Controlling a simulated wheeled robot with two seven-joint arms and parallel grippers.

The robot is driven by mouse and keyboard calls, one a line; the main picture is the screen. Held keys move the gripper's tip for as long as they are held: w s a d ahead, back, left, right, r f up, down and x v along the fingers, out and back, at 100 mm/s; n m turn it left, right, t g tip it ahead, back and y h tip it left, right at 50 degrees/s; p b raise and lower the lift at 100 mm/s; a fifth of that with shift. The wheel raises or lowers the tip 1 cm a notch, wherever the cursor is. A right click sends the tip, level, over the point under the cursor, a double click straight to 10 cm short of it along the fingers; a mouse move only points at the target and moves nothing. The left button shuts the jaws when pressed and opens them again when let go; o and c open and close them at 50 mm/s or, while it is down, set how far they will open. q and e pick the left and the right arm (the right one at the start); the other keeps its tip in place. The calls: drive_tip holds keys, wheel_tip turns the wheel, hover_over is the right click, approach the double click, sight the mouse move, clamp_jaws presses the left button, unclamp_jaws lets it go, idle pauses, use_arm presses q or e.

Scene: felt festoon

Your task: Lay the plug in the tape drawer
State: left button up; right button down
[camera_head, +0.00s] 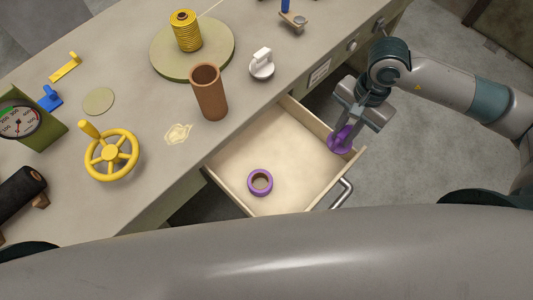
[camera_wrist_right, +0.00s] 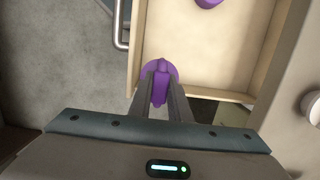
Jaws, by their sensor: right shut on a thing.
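My right gripper (camera_head: 347,125) is shut on a purple plug (camera_head: 340,140) with a round disc and an upright grip. The plug also shows between the fingers in the right wrist view (camera_wrist_right: 160,75). The tape drawer (camera_head: 225,157) is pulled open and has a pale inside. The plug is at the drawer's right side, near the corner with the front wall, and overlaps the rim in both views. I cannot tell its exact height. A purple tape roll (camera_head: 260,182) lies on the drawer floor, apart from the plug. My left gripper is not in view.
The drawer's floor between the tape roll and the plug is clear. A metal handle (camera_head: 343,193) is on the drawer front. On the bench (camera_head: 135,65) above stand a brown cup (camera_head: 208,92), a white knobbed piece (camera_head: 262,66) and a yellow handwheel (camera_head: 111,155).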

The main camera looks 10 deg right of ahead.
drive_tip(key=shift+d, duration=0.1)
drive_tip(key=shift+a+f, duration=0.2)
drive_tip(key=shift+a, duration=0.25)
drive_tip(key=p, duration=0.5)
hover_over(292, 154)
wheel_tip(292, 154, down, 6)
drive_tip(key=f, duration=0.1)
drive_tip(key=shift+s+r, duration=0.1)
drive_tip(key=shift+r, duration=0.05)
wheel_tip(292, 154, down, 3)
drive_tip(key=shift+r+p, duration=0.1)
drive_tip(key=shift+p, duration=0.75)
drive_tip(key=shift+f, duration=0.55)
